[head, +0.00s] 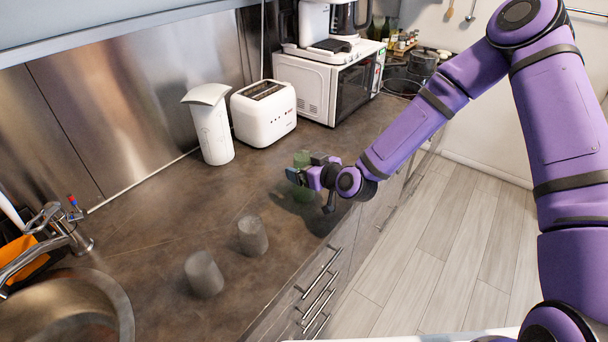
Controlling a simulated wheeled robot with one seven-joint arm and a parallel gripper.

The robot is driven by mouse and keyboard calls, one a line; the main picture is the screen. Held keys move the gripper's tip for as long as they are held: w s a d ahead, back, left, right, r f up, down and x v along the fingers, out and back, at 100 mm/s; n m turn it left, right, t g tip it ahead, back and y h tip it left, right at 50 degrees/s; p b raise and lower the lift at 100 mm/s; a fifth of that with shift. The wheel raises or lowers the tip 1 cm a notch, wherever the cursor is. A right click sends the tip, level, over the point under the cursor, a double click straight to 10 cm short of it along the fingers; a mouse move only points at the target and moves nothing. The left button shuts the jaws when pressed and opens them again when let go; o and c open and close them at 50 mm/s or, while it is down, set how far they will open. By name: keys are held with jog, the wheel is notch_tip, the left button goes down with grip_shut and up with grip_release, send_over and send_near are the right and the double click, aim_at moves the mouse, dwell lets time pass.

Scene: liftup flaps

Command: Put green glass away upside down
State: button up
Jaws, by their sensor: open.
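A green glass (301,159) stands on the dark countertop in the head view, in front of the toaster and microwave. My gripper (296,174) is at the glass, with its dark fingers in front of the glass. The gripper is open. I cannot tell whether the fingers are on both sides of the glass or whether they touch it.
Two grey glasses (252,236) (204,274) stand nearer on the counter (150,215). A white toaster (263,113), a white container (209,130) and a microwave (325,85) line the back. The sink (115,290) is at lower left. Drawer handles (322,272) stick out in front.

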jog(key=shift+w+a+f, duration=0.1)
jog(key=shift+w+a, duration=0.15)
jog(key=shift+w, duration=0.05)
jog(key=c, duration=1.2)
jog(key=shift+o, duration=0.2)
